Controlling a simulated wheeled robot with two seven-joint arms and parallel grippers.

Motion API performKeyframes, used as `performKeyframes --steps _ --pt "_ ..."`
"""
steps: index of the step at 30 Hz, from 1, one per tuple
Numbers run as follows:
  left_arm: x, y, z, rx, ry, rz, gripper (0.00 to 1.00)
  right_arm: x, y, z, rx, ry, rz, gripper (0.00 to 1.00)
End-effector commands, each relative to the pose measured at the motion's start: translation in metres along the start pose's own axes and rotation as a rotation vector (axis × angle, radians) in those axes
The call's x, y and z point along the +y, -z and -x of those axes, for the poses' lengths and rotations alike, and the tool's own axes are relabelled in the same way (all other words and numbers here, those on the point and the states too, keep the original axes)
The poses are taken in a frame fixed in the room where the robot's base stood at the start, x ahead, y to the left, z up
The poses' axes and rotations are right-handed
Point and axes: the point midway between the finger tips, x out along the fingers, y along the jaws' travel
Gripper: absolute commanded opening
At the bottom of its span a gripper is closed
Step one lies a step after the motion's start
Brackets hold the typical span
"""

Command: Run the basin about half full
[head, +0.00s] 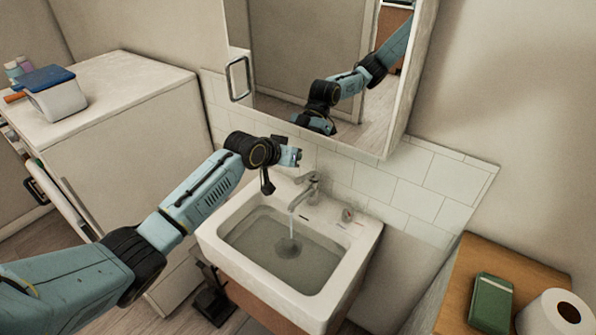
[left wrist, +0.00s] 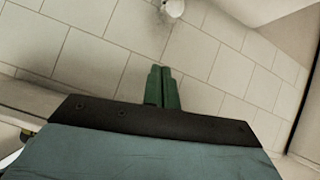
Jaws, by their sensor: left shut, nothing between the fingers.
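The white basin (head: 236,262) is set in a cabinet below the tiled wall. The metal tap (head: 304,192) stands at its back edge, and a thin stream of water (head: 292,230) falls from the spout. Clear water (head: 318,262) lies in the basin over the dark drain (head: 288,248); its exact depth is hard to judge. My left gripper (head: 298,157) is above and behind the tap, near the wall, apart from the tap. Its green fingers show together and empty in the left wrist view (left wrist: 162,86). My right gripper is in neither view.
A mirror cabinet (head: 418,70) hangs just above my left gripper and reflects my arm. A white cabinet (head: 135,100) with a blue-lidded box (head: 55,95) stands left. A wooden top (head: 520,285) at right holds a green box (head: 491,303) and a paper roll (head: 550,318).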

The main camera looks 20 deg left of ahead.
Motion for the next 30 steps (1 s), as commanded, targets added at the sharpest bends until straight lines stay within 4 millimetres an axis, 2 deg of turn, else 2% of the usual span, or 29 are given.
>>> performKeyframes --steps 7,10,15,30 --pt "0.001 -0.001 -0.033 -0.001 -0.001 0.001 0.0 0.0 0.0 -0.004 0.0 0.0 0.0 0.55" --pt "0.001 -0.02 -0.034 -0.005 0.0 0.001 0.0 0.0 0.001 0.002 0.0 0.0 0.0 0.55" --pt "0.001 -0.035 -0.038 -0.002 0.0 0.0 0.0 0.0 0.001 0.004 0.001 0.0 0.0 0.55" --pt "0.003 -0.041 -0.042 0.006 -0.007 -0.003 0.0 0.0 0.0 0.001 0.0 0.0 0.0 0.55"
